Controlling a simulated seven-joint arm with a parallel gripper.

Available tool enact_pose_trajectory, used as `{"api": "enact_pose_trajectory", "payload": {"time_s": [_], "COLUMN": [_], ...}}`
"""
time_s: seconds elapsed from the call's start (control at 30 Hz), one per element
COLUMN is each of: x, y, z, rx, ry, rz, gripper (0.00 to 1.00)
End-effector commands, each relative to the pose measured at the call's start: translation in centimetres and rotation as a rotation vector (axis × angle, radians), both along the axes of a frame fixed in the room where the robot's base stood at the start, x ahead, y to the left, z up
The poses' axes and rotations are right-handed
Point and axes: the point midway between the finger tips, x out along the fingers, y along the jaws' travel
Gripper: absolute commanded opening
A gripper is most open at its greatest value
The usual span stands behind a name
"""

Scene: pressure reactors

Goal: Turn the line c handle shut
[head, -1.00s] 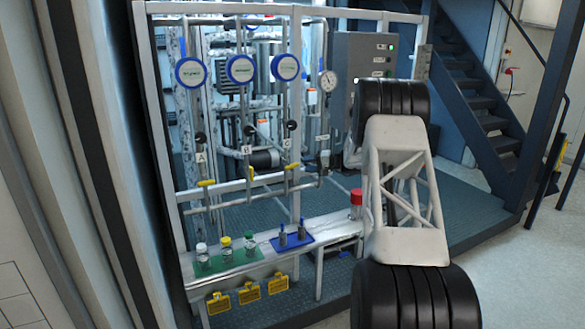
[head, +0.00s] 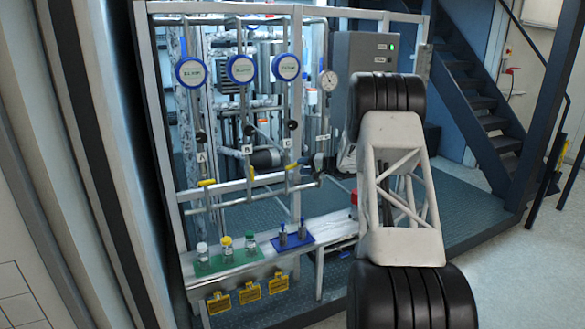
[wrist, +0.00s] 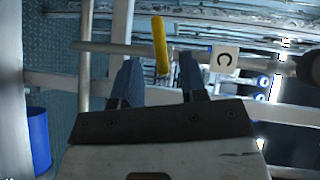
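The line C handle is a yellow lever (wrist: 160,45) in the wrist view. It stands crosswise to its grey pipe (wrist: 110,48), beside the white tag marked C (wrist: 223,59). My gripper (wrist: 160,72) is open, with its blue fingers on either side of the lever's near end. I see a gap on both sides and no clear contact. In the head view the C tag (head: 287,143) is on the right-hand line, with its handle small below it. My gripper cannot be made out there behind my arm.
Yellow handles A (head: 206,183) and B (head: 251,173) sit to the left. Below is a shelf with a green tray (head: 215,265) of bottles and a blue tray (head: 300,242). Frame bars surround the lines. A blue cylinder (wrist: 38,140) is at left in the wrist view.

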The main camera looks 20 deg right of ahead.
Motion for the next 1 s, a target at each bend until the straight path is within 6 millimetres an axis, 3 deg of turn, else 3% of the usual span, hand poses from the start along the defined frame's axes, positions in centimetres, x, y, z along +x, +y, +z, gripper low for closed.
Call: {"api": "enact_pose_trajectory", "payload": {"time_s": [0.4,0.83,1.0], "x": [3.2,3.6,3.6], "y": [3.1,3.4,3.4], "z": [-0.7,-0.8,-0.8], "rx": [0.001,0.001,0.0], "ry": [-0.001,-0.001,-0.001], "rz": [0.0,0.0,0.0], "gripper": [0.39,0.39,0.13]}}
